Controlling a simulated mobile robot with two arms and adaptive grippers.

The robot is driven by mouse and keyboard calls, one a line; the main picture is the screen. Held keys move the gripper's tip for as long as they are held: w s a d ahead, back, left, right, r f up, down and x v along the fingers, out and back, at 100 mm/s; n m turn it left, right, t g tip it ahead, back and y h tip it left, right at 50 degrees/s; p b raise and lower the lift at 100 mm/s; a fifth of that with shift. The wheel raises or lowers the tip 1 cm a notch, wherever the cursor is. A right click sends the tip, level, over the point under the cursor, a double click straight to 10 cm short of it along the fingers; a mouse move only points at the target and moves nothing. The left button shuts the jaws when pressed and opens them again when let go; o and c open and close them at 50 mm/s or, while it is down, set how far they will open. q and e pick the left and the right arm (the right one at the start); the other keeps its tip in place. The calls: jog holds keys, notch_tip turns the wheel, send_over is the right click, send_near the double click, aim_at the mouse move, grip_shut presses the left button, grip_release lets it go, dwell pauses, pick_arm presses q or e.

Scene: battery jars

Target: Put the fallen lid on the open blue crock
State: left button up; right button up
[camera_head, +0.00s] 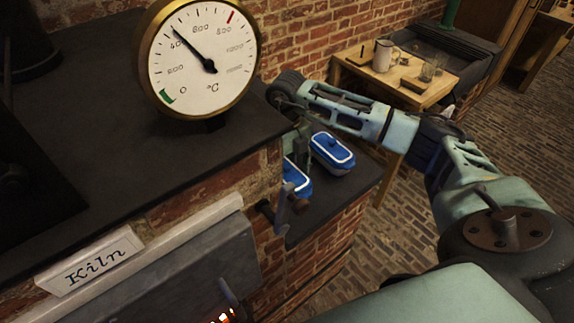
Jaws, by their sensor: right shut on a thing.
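My right gripper (301,153) hangs from my arm above the low dark ledge, beside the kiln's brick corner. It is shut on what appears to be the blue lid, but its fingertips are small and partly hidden, so the grip is unclear. Just below it is a blue piece with a white line (297,179), partly hidden by the kiln. I cannot tell how much of that is lid and how much crock. To its right stands a blue oblong crock with a white-lined lid on top (333,150). My left gripper is not in view.
A large dial gauge (200,60) stands on the dark kiln top (110,130). The kiln front has a sign (92,262) and a dark handle (283,205) jutting near the ledge (335,197). A wooden table (395,85) with a jug and glasses stands behind.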

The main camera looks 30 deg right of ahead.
jog(key=shift+f+b, duration=0.55)
jog(key=shift+b, duration=0.05)
jog(key=o, duration=0.9)
jog(key=shift+s, duration=0.1)
jog(key=o, duration=0.4)
